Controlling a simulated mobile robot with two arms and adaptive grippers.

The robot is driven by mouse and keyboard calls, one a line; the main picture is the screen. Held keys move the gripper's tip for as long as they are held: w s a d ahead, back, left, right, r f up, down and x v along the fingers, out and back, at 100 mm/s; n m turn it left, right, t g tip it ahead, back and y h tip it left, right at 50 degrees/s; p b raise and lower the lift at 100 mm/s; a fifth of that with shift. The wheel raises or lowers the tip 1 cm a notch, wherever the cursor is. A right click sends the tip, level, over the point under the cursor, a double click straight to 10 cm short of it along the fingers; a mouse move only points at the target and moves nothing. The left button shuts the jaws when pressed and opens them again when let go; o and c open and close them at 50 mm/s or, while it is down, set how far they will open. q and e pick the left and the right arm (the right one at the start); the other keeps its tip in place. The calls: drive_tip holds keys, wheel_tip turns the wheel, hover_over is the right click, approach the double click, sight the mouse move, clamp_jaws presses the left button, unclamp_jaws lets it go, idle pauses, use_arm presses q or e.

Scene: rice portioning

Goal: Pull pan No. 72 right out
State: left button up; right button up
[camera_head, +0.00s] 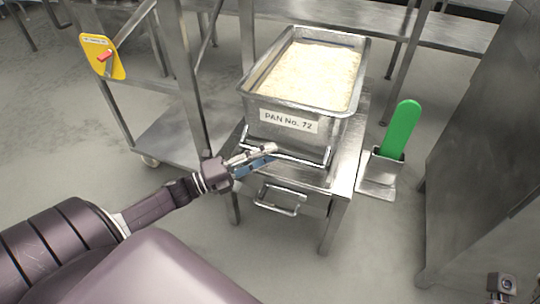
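Pan No. 72 (290,122) is a deep steel pan full of pale rice (315,75), with a white label on its front. It sits level on a small steel stand (345,165). A wire handle (305,162) runs along the low front of the pan. My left gripper (273,152) is at the left half of this handle, its silver and blue fingertips overlapping the bar. I cannot tell whether the fingers are closed on it. A small dark part at the bottom right corner (502,286) may belong to my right gripper; its fingers are not clear.
A second handle (280,201) is on the stand's front below. A green paddle (402,128) stands in a steel holder (381,173) to the right. A steel cart with a yellow panel (101,57) is left. A large steel cabinet (480,130) bounds the right side.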

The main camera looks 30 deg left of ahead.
use_arm(q)
drive_tip(key=shift+w+d+r, duration=0.1)
drive_tip(key=shift+w+d, duration=0.15)
drive_tip(key=shift+w, duration=0.2)
drive_tip(key=shift+c, duration=0.4)
clamp_jaws()
